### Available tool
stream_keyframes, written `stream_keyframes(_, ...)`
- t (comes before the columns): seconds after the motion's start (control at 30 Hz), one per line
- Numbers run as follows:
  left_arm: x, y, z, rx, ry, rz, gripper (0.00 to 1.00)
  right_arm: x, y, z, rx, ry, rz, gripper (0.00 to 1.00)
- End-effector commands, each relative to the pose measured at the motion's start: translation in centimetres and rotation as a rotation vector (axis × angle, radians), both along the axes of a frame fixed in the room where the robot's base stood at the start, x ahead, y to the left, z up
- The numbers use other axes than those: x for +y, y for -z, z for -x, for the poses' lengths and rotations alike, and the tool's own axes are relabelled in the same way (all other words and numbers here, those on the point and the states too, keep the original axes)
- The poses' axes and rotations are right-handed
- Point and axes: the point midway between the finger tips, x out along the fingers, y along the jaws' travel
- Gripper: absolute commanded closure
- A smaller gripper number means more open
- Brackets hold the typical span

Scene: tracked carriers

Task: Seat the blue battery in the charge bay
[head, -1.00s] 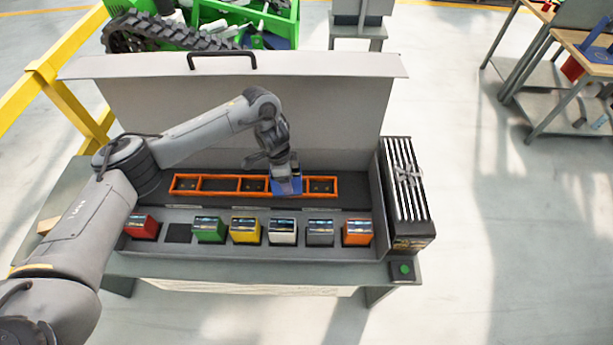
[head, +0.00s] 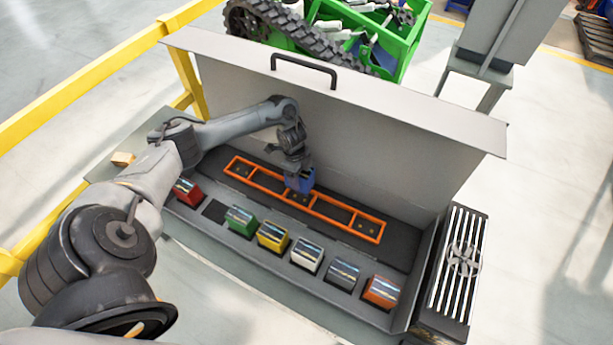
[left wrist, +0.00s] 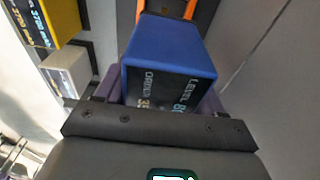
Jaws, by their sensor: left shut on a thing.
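The blue battery (head: 300,181) hangs over the orange-framed charge bay (head: 352,232), around its middle slots. I cannot tell the exact height; part of a slot shows in front of the battery, which looks above the frame. My left gripper (head: 299,170) is shut on the battery, above it. In the left wrist view the battery (left wrist: 165,65) sits between the fingers of the gripper (left wrist: 160,98), with white lettering on its near face. The orange frame shows only partly behind it there. My right gripper is not in view.
A front row holds red (head: 187,191), green (head: 240,219), yellow (head: 272,235), white (head: 307,256), grey (head: 342,274) and orange (head: 381,291) batteries; one place (head: 214,210) is empty. A raised lid (head: 330,110) stands behind the bay. A slatted unit (head: 458,265) stands at the right.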

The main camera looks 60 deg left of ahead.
Motion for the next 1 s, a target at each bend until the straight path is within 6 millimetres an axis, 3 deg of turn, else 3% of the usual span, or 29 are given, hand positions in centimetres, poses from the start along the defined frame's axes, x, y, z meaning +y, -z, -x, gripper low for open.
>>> stream_keyframes(0.63, 0.2, -0.4, -0.1, -0.004, -0.003, -0.002, 0.99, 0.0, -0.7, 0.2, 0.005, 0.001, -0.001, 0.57)
stream_keyframes(1.0, 0.2, 2.4, 0.0, -0.003, -0.002, -0.003, 0.99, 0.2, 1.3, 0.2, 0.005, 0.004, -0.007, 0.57)
